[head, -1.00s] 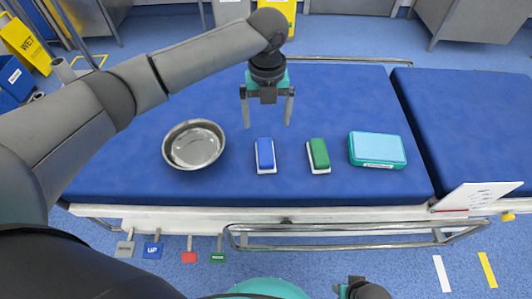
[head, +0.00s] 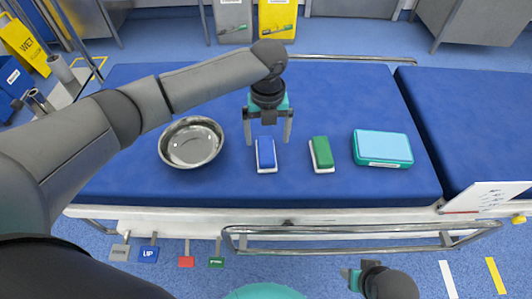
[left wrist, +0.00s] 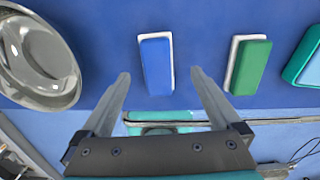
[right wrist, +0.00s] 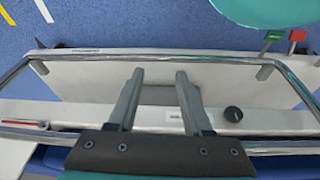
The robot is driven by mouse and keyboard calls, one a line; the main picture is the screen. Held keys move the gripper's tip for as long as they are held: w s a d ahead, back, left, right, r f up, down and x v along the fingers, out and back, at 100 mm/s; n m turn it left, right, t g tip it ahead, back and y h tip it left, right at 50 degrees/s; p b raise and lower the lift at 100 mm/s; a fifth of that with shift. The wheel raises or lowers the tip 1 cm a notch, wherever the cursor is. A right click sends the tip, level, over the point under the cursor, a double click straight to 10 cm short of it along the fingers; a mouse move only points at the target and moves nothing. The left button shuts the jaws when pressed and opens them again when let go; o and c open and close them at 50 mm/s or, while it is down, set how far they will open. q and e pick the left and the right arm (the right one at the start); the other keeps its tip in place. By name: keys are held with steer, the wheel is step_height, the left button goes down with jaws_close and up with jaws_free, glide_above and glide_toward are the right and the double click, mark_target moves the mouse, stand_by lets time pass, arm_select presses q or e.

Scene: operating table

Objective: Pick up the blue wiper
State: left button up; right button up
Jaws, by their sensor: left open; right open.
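The blue wiper (head: 265,152), a blue block on a white base, lies on the blue operating table (head: 320,95). It also shows in the left wrist view (left wrist: 156,64), ahead of the fingertips and between their lines. My left gripper (head: 267,142) is open and empty, above the table at the wiper's far end, its fingers spread wider than the wiper. It shows in the left wrist view too (left wrist: 160,78). My right gripper (right wrist: 163,78) is open and empty in the right wrist view, over the table's side rail, away from the wiper.
A green wiper (head: 321,153) lies right of the blue one, with a light blue and teal box (head: 383,147) farther right. A steel bowl (head: 191,143) stands on the left. A metal side rail (head: 340,236) runs along the table's near edge.

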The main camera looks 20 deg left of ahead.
mark_target(266, 149)
arm_select(q)
steer(key=f+b, duration=0.1)
steer(key=f, duration=0.1)
steer(key=f+b, duration=0.1)
steer(key=f, duration=0.1)
steer(key=shift+s+b, duration=0.3)
steer(key=shift+s, duration=0.1)
steer(key=shift+f, duration=0.45)
arm_select(e)
step_height(266, 149, up, 6)
steer(key=w+t, duration=0.1)
steer(key=shift+r, duration=0.25)
arm_select(q)
steer(key=shift+c, duration=0.2)
steer(key=c, duration=1.4)
steer(key=shift+r, duration=0.15)
